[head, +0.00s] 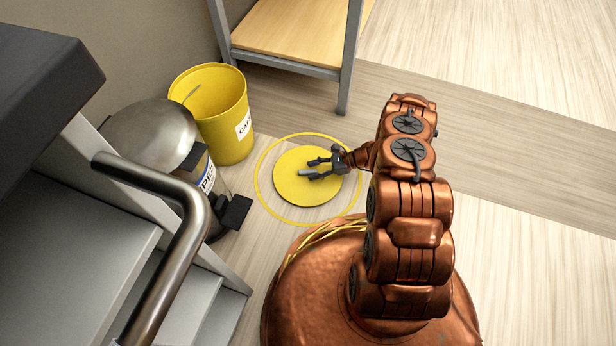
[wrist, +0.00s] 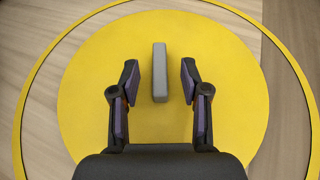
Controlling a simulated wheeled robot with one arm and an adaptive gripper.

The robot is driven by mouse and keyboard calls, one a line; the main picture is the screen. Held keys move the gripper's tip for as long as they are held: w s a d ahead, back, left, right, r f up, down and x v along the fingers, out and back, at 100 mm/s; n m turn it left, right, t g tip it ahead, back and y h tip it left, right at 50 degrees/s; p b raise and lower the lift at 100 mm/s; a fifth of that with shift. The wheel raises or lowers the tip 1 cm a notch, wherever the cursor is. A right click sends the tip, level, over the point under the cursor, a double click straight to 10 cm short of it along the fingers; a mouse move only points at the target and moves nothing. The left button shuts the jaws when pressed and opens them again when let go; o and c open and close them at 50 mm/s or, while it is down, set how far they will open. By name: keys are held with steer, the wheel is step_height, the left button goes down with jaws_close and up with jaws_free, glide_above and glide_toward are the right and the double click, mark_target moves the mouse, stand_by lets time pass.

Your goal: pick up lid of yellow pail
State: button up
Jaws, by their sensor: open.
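The yellow lid (head: 293,188) is a flat round disc lying on the floor inside a thin yellow ring, with a grey bar handle (head: 306,173) on top. The yellow pail (head: 222,115) stands upright and open behind it to the left, with a white label partly seen. My gripper (head: 313,169) is over the lid, its fingers pointing left in the head view. In the wrist view my gripper (wrist: 159,80) is open, with one finger on each side of the grey handle (wrist: 160,72) and gaps on both sides. The yellow lid (wrist: 215,55) fills most of that view.
A steel-domed bin (head: 152,135) with a black pedal (head: 236,212) stands left of the lid. Grey steps with a metal handrail (head: 185,235) are at the lower left. A wood-topped table (head: 290,35) stands behind. Floor to the right is clear.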

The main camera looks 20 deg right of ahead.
steer(key=shift+a+f, duration=0.15)
steer(key=shift+a, duration=0.15)
jaws_close()
stand_by(0.3)
